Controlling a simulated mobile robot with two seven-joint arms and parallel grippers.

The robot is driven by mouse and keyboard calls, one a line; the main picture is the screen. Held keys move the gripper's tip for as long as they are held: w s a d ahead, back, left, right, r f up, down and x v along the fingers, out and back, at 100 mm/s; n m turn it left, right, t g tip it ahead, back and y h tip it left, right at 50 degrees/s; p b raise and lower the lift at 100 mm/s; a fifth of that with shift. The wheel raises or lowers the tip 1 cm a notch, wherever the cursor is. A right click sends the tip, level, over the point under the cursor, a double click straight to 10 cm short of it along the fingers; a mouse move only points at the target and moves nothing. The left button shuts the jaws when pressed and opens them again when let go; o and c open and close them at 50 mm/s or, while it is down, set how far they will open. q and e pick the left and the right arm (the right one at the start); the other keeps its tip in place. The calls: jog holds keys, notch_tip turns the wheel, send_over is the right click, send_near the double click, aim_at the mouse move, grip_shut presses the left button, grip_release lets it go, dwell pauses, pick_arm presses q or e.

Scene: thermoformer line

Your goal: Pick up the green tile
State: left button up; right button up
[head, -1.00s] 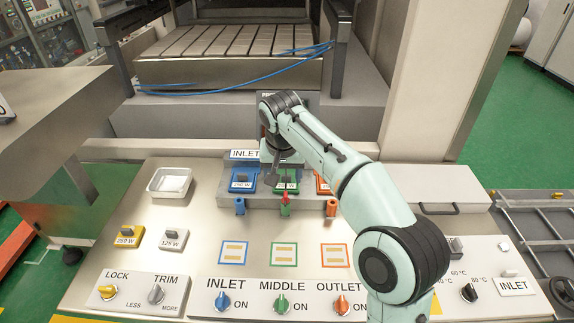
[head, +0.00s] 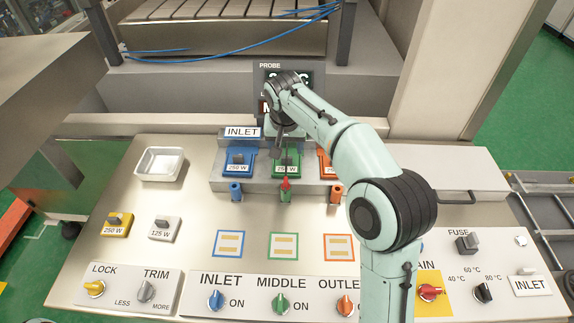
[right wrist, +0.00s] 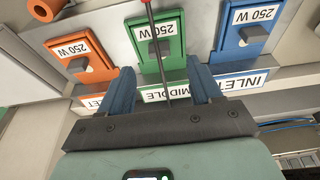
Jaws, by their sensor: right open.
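The green tile (head: 287,168), labelled 250 W with a grey knob, sits in the middle slot of the grey holder, between a blue tile (head: 238,160) and an orange tile (head: 326,163). My right gripper (head: 285,155) is above it and hides part of it. In the right wrist view the green tile (right wrist: 171,27) lies just beyond the open fingers of my right gripper (right wrist: 162,82); its knob is roughly in line with the gap, with nothing held. A thin red-ended rod (right wrist: 148,5) crosses the tile in that view. My left gripper is not in view.
The grey holder (head: 220,185) has coloured posts along its front. A white tray (head: 160,165), a yellow tile (head: 116,225) and a white tile (head: 164,229) are on the left. Three outlined squares and a row of knobs lie in front. My right arm covers the panel's right part.

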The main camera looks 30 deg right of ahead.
aim_at(287, 157)
jog(key=x, duration=0.6)
jog(key=shift+d, duration=0.2)
jog(key=shift+r, duration=0.1)
grip_shut()
